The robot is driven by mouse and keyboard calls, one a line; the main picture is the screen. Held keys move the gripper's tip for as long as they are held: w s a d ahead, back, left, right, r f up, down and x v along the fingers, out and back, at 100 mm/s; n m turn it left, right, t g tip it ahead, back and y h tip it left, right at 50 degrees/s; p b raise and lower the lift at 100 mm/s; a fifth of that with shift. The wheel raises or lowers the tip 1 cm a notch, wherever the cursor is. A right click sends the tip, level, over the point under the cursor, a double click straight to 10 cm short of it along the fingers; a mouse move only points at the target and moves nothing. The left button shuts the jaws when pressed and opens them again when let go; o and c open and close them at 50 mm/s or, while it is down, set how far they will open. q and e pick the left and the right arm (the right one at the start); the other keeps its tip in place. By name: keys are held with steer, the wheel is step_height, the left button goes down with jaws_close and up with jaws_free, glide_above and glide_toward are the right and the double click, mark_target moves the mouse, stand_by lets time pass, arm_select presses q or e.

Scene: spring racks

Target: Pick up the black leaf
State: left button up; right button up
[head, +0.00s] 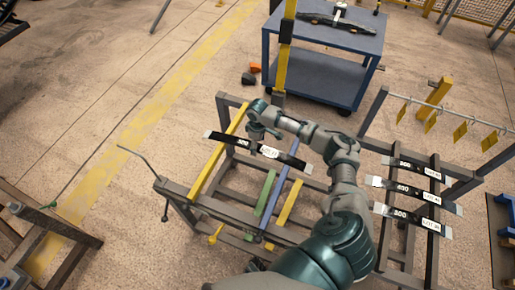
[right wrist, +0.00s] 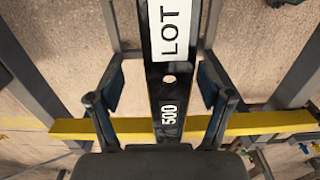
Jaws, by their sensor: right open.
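A black leaf (head: 290,160) with a white LOT label and the number 500 lies across the left rack in the head view. My right gripper (head: 262,125) is over it and hides part of it. In the right wrist view the leaf (right wrist: 167,100) runs lengthwise between the two open fingers of my right gripper, one finger on each side, with a gap on both sides. A small hole shows in the leaf between its label and its number. My left gripper is not in view.
A yellow bar (right wrist: 265,123) crosses beneath the leaf. Green (head: 265,193) and blue (head: 283,195) bars lie on the left rack. Several black leaves (head: 410,190) lie on the right rack, below hanging yellow tags (head: 431,121). A blue cart (head: 315,75) stands behind.

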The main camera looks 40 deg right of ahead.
steer(key=shift+a+f, duration=0.3)
steer(key=shift+f, duration=0.3)
steer(key=shift+a+f, duration=0.15)
steer(key=shift+a, duration=0.45)
steer(key=shift+r, duration=0.2)
steer(key=shift+c, duration=0.7)
steer(key=c, duration=0.4)
steer(key=shift+d+f, duration=0.15)
steer(key=shift+d, duration=0.25)
steer(key=c, duration=0.8)
steer(key=shift+d, duration=0.15)
steer(key=shift+c, duration=0.2)
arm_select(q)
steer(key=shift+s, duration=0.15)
